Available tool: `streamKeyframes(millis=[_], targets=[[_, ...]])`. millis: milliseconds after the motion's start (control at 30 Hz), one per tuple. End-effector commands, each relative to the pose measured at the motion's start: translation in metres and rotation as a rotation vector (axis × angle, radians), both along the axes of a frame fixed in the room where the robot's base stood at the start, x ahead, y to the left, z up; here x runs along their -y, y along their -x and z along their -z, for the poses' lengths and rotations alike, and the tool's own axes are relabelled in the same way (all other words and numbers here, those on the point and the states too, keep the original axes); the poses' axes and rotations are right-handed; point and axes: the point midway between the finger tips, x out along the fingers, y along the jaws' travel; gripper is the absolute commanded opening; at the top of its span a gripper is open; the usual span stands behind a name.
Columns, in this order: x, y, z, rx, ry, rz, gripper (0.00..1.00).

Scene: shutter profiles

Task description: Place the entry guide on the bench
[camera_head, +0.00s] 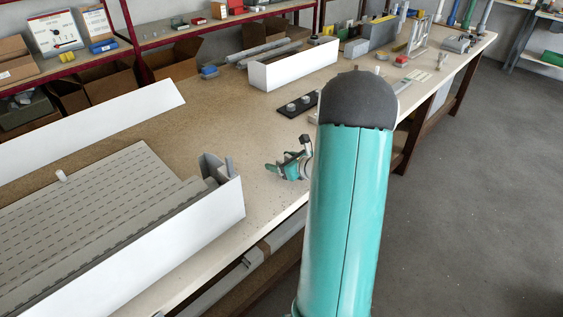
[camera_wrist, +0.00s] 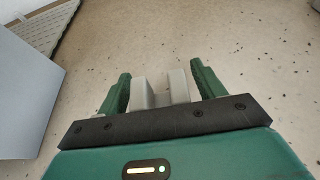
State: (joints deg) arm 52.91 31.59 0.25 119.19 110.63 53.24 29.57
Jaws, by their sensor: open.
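My gripper (camera_wrist: 161,72) is open low over the bench (camera_wrist: 240,40), its two green fingers spread. Between the fingers is a light grey piece with two upright prongs (camera_wrist: 143,93), which I take to be the entry guide. The left finger is very close to it; a narrow gap shows at the right finger. Its lower part is hidden behind the dark gripper bar, so I cannot tell whether it touches the bench. In the head view my gripper (camera_head: 287,168) is at the bench's front edge, partly behind my teal arm. I cannot make out the guide there.
A long white-sided box (camera_head: 190,245) with grey slatted profiles (camera_head: 95,210) fills the near left bench. A black strip with round knobs (camera_head: 297,104) and another white box (camera_head: 295,66) lie behind. Bare bench (camera_head: 215,120) lies between them.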

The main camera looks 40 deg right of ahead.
Motion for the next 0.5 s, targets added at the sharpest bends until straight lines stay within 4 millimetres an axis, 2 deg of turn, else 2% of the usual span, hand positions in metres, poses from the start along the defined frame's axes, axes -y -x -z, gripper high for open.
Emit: streamKeyframes(millis=[167, 500], targets=[[0.002, 0.020, -0.010, 0.001, 0.002, 0.002, 0.68], [0.003, 0.087, -0.037, 0.000, 0.001, 0.004, 0.68]])
